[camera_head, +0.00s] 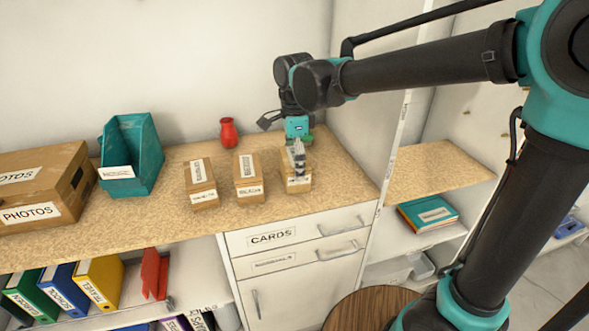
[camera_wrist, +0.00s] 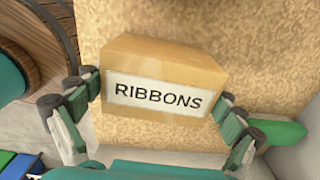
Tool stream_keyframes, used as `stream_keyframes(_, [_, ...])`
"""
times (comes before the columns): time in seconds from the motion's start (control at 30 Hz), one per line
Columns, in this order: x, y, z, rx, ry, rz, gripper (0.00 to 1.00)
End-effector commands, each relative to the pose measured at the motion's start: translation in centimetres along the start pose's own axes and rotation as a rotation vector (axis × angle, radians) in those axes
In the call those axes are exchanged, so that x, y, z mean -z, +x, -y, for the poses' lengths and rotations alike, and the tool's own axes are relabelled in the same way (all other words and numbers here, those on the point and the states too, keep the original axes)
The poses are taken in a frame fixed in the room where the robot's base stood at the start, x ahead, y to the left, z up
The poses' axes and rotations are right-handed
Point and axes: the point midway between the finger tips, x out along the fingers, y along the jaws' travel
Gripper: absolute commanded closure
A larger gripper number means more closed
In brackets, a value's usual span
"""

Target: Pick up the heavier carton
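Three small brown cartons stand in a row on the tan countertop (camera_head: 335,180): a left carton (camera_head: 208,189), a middle carton (camera_head: 243,172) and a right carton (camera_head: 304,183). Each has white labels; their small print is hard to read in the head view. My gripper (camera_head: 298,162) is at the right carton, pointing down and partly hiding it. In the wrist view this carton (camera_wrist: 165,67) reads "RIBBONS" and lies between the two fingers of my gripper (camera_wrist: 158,88). The fingertips are close against its sides; I cannot tell whether they press on it.
A red vase (camera_head: 228,133) stands behind the cartons, and a green object (camera_wrist: 278,131) lies beside the right carton. A teal bin (camera_head: 147,160) and a large PHOTOS box (camera_head: 70,197) stand at left. A shelf upright (camera_head: 394,150) bounds the right. A round wooden stool top (camera_head: 372,308) is in front.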

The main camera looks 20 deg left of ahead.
Motion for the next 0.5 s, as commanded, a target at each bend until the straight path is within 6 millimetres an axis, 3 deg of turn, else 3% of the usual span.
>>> stream_keyframes(0.03, [0.00,0.00,0.01,0.001,0.000,0.000,0.32])
stream_keyframes(0.27, [0.00,0.00,0.01,0.001,0.000,0.000,0.61])
stream_keyframes(0.5, [0.01,-0.05,0.00,0.001,0.000,0.000,0.61])
